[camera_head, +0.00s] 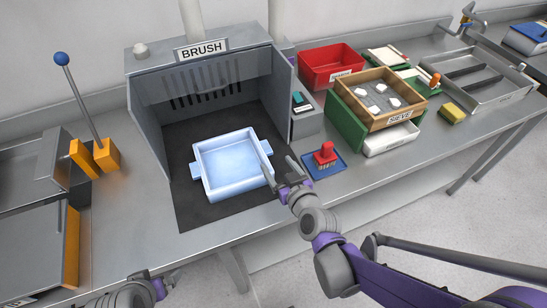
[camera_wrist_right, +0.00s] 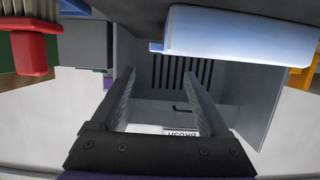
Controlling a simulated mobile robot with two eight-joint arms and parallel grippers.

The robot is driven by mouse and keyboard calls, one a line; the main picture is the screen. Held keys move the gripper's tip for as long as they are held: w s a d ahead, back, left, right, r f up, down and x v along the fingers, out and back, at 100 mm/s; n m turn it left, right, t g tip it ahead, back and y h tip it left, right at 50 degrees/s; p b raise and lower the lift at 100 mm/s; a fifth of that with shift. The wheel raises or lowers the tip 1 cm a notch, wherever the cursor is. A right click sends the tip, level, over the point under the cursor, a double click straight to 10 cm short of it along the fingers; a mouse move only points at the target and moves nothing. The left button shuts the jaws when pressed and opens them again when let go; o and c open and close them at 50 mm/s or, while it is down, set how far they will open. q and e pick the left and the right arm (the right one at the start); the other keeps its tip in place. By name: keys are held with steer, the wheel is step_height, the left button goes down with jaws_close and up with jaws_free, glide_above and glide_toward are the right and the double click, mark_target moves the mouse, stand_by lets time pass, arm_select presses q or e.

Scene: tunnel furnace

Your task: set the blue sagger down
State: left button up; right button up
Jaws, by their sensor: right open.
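The blue sagger (camera_head: 232,188) is a pale blue square tray with side tabs. It sits upright and looks empty on the dark mat (camera_head: 190,217) in the brush booth. My right gripper (camera_head: 277,155) is open and empty, just off the sagger's right side. In the right wrist view, the sagger (camera_wrist_right: 240,38) is at the upper right, outside the spread fingers (camera_wrist_right: 157,90). Nothing is between those fingers. Of my left arm, only a part shows at the bottom left of the head view; its fingers are out of frame.
The booth (camera_head: 147,130) walls the mat at the back and sides. To the right are a red-handled brush on a blue pad (camera_head: 338,166), the sieve box (camera_head: 408,118), a red bin (camera_head: 331,62) and a yellow sponge (camera_head: 452,113). A blue-knobbed lever (camera_head: 82,100) stands at left.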

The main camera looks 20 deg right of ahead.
steer(key=s+a+f+g, duration=0.1)
steer(key=s, duration=0.1)
steer(key=s+a+f+g, duration=0.1)
steer(key=s+g, duration=0.1)
steer(key=s, duration=0.1)
steer(key=s+a+g+y, duration=0.1)
steer(key=s+g, duration=0.1)
steer(key=s, duration=0.1)
steer(key=shift+f+n, duration=0.3)
steer(key=shift+f, duration=0.1)
steer(key=s+d+m+g+h+p, duration=0.1)
steer(key=s+g, duration=0.3)
steer(key=s, duration=0.4)
steer(key=shift+s+d+r+h+p, duration=0.3)
steer(key=shift+d, duration=0.35)
